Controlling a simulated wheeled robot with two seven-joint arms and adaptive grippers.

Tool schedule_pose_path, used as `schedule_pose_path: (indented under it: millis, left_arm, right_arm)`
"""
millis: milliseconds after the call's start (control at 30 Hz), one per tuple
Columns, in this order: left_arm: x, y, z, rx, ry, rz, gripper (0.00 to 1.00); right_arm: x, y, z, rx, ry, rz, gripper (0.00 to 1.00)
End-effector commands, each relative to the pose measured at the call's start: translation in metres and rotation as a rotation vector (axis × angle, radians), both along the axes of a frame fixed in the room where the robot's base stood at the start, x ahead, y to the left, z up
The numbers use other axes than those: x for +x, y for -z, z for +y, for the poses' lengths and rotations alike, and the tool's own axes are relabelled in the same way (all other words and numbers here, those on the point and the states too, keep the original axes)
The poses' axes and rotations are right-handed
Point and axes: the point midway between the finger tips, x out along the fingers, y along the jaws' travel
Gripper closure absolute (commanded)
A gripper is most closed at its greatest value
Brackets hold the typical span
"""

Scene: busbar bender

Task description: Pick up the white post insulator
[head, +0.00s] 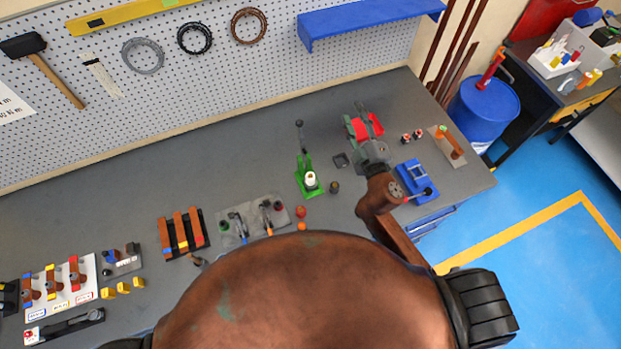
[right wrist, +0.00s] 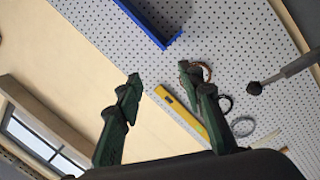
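The white post insulator (head: 311,179) appears as a small white upright cylinder at the foot of the green lever tool (head: 306,172) on the grey bench. I cannot tell whether it stands on the tool's base or just in front of it. My right gripper (head: 362,118) is to the right of and beyond it, apart from it. In the right wrist view its two dark green fingers (right wrist: 160,90) are spread wide with nothing between them. The insulator does not show in that view. My left gripper is not in view.
A dark small part (head: 334,187) stands just right of the insulator, with red parts (head: 301,211) in front. A blue device (head: 416,181) stands right of my right forearm. The lever's black knob (right wrist: 254,88) shows in the wrist view. The bench's back left is clear.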

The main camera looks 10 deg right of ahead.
Motion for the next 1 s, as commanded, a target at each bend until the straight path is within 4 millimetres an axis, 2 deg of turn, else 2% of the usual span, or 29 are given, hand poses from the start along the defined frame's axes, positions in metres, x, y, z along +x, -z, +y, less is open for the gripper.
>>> schedule_pose_path:
  millis: [33, 67, 100, 167, 200, 233, 267, 300, 367, 400, 467, 500, 567, 600, 700, 800, 900, 1000]
  left_arm:
    - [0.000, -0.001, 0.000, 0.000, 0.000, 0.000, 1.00]
    - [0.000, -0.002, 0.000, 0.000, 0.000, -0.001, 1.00]
    - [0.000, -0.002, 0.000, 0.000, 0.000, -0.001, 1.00]
    - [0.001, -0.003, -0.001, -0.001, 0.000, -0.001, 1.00]
    - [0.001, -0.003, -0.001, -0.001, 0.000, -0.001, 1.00]
    - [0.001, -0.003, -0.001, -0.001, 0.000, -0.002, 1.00]
    - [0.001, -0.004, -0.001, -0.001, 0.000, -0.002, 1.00]
    - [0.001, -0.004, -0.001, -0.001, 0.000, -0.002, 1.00]
    - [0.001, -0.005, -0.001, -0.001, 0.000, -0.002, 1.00]
    - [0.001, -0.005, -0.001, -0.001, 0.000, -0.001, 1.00]
    - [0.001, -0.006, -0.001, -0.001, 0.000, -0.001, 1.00]
    - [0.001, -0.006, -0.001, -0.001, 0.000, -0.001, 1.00]
    - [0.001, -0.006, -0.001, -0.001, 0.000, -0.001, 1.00]
    - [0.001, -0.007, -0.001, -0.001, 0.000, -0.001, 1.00]
    - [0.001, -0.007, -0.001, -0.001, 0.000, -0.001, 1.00]
    - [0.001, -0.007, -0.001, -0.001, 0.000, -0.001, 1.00]
    - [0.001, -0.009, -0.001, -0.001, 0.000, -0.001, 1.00]
    - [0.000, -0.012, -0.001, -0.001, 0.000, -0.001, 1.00]
  right_arm:
    - [0.007, -0.035, 0.044, -0.129, -0.121, -0.119, 0.65]
    - [0.006, -0.051, 0.073, -0.210, -0.198, -0.187, 0.65]
    - [0.001, -0.066, 0.111, -0.321, -0.301, -0.272, 0.65]
    - [-0.013, -0.074, 0.166, -0.497, -0.459, -0.384, 0.65]
    - [-0.025, -0.070, 0.200, -0.619, -0.566, -0.447, 0.65]
    - [-0.034, -0.062, 0.222, -0.712, -0.646, -0.487, 0.65]
    - [-0.044, -0.051, 0.242, -0.811, -0.727, -0.522, 0.65]
    - [-0.056, -0.030, 0.262, -0.944, -0.834, -0.557, 0.65]
    - [-0.069, 0.010, 0.280, -1.150, -0.991, -0.585, 0.65]
    - [-0.075, 0.040, 0.281, -1.286, -1.089, -0.585, 0.65]
    - [-0.077, 0.084, 0.271, -1.485, -1.224, -0.557, 0.65]
    - [-0.075, 0.111, 0.256, -1.608, -1.302, -0.523, 0.65]
    - [-0.068, 0.143, 0.228, -1.775, -1.401, -0.455, 0.65]
    - [-0.063, 0.160, 0.208, -1.870, -1.454, -0.402, 0.65]
    - [-0.049, 0.186, 0.161, -2.049, -1.546, -0.272, 0.65]
    - [-0.040, 0.197, 0.129, -2.149, -1.594, -0.177, 0.65]
    - [-0.035, 0.204, 0.118, -2.185, -1.612, -0.136, 0.65]
    - [-0.032, 0.214, 0.119, -2.188, -1.616, -0.130, 0.65]
